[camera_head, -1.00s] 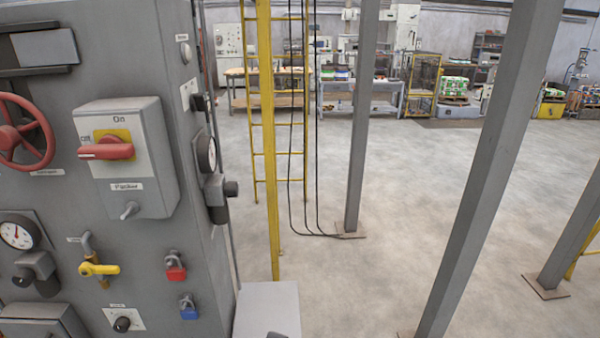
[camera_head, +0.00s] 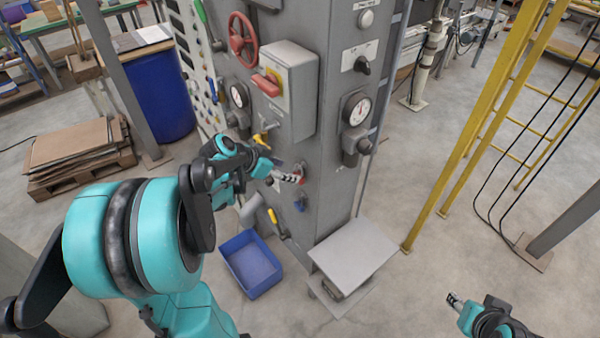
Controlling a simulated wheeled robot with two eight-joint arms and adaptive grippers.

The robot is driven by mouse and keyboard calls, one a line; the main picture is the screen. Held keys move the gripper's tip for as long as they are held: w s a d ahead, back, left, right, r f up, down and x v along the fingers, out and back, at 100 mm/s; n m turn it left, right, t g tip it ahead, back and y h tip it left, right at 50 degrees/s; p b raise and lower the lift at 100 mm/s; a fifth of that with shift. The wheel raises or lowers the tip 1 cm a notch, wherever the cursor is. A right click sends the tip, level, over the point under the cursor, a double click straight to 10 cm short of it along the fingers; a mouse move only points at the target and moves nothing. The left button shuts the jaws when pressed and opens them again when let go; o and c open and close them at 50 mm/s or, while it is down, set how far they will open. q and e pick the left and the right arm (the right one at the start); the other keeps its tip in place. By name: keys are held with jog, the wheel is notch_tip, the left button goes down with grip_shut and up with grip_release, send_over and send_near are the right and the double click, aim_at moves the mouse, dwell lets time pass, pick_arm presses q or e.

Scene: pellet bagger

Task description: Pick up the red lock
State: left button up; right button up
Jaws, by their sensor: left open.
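The red lock (camera_head: 301,170) hangs on the front of the grey machine cabinet and is mostly hidden behind my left gripper's fingertips. My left gripper (camera_head: 289,177) is open, with its fingers at the lock. I cannot tell whether they touch it or whether the lock is between them. A blue lock (camera_head: 300,204) hangs just below. My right gripper (camera_head: 455,300) is low at the right, away from the cabinet over the floor; its jaw opening is too small to judge.
A yellow valve handle (camera_head: 262,140) and a switch box (camera_head: 289,88) with a red handle are above the lock. A blue bin (camera_head: 250,264) and a grey step-like box (camera_head: 353,250) stand on the floor below. Yellow ladder rails (camera_head: 480,125) rise at the right.

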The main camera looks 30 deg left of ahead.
aim_at(299, 173)
pick_arm(q)
jog(key=x, duration=0.6)
jog(key=shift+s+f, duration=0.25)
jog(key=shift+s, duration=0.15)
jog(key=shift+d, duration=0.1)
jog(key=c, duration=1.3)
